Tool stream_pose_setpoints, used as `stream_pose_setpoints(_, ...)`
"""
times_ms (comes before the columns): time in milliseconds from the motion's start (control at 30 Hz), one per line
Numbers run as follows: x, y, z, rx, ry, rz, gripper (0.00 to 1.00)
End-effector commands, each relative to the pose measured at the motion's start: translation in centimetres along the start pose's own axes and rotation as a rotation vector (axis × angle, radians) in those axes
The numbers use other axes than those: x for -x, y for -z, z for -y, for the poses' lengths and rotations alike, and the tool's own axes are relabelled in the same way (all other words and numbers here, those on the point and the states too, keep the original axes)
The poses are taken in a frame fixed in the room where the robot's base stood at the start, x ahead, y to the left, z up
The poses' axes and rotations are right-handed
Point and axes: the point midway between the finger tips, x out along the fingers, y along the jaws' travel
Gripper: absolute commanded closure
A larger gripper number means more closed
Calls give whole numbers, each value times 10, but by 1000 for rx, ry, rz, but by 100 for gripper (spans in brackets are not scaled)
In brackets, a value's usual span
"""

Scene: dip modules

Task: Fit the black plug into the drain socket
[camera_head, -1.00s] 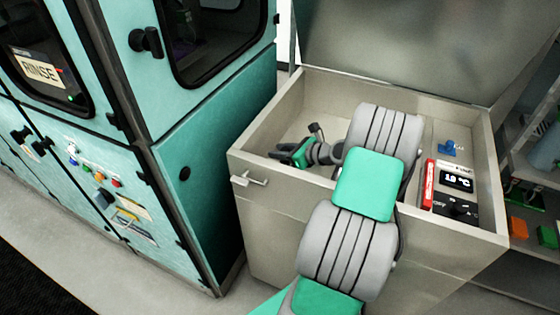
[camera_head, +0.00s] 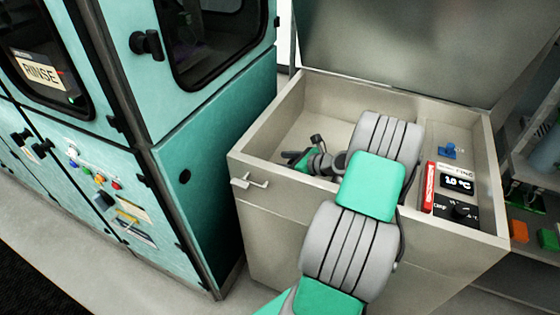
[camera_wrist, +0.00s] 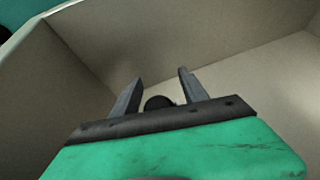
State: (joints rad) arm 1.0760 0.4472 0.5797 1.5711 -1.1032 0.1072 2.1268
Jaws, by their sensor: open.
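My gripper (camera_head: 293,156) is inside the open basin, low over its floor near the left side. In the wrist view my gripper (camera_wrist: 161,77) has its two grey fingers spread apart. A small dark round thing (camera_wrist: 160,102) shows between the fingers, close to the dark gripper bar. It looks like the black plug, but I cannot tell it surely from the drain socket. Its lower part is hidden by my gripper, and I see no contact with either finger. Neither plug nor socket can be made out in the head view, where my arm covers part of the basin.
The basin's pale walls (camera_head: 262,122) surround my gripper, and a raised lid (camera_head: 395,45) stands behind. A control panel (camera_head: 458,183) with a display and knobs is at the right. A teal cabinet (camera_head: 215,165) stands close on the left. The basin's back floor is clear.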

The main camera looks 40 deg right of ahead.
Motion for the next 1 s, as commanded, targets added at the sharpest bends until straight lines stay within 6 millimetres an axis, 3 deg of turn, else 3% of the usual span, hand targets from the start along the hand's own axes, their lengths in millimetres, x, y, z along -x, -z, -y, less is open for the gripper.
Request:
stream_pose_setpoints(300, 79, 0, 2, -1, 7, 1, 49)
stream_pose_setpoints(433, 101, 0, 1, 0, 5, 0, 49)
stream_pose_setpoints(1000, 113, -8, 0, 1, 2, 1, 49)
